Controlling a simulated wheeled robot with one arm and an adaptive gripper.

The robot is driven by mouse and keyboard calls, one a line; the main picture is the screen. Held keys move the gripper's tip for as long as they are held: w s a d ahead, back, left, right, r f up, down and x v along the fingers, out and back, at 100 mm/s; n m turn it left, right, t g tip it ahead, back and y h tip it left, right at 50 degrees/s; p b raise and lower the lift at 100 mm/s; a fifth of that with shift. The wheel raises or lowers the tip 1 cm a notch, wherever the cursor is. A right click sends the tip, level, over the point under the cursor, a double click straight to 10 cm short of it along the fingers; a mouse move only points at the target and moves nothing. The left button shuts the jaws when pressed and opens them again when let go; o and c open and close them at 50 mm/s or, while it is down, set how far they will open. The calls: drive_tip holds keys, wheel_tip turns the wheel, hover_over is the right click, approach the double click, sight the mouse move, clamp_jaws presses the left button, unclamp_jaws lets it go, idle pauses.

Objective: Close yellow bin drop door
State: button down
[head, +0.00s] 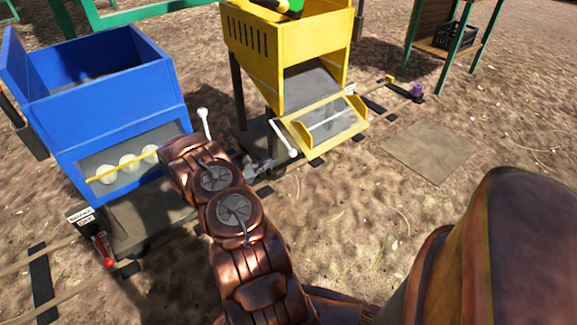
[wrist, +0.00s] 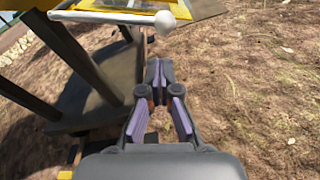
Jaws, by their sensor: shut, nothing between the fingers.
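The yellow bin (head: 250,45) stands on dark legs at the top middle of the head view. Its drop door (head: 335,122), a yellow-framed flap with a see-through panel, is swung out and down from the opening. A white handle (head: 283,140) with a rounded end sticks out at the door's left side. My gripper (head: 262,165) is low and left of that handle, partly hidden by my arm. In the wrist view my gripper (wrist: 158,68) is shut and empty. The handle's white knob (wrist: 165,22) is just beyond and above the fingertips, apparently apart from them.
A blue bin (head: 110,105) with pale round things behind its window stands left, with its own white handle (head: 204,123). A red lever (head: 105,250) is at its front. A dark platform (wrist: 88,100) and legs are left of my gripper. Bare ground lies right.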

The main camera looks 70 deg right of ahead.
wheel_tip(320, 180, down, 5)
drive_tip(key=s+d+r+b, duration=0.2)
drive_tip(key=s+d+b, duration=0.2)
drive_tip(key=d, duration=0.4)
drive_tip(key=shift+s+d+r+n+t+b, duration=0.2)
drive_tip(key=shift+s+d+n+t+b, duration=0.15)
drive_tip(key=shift+s, duration=0.35)
drive_tip(key=shift+a, duration=0.15)
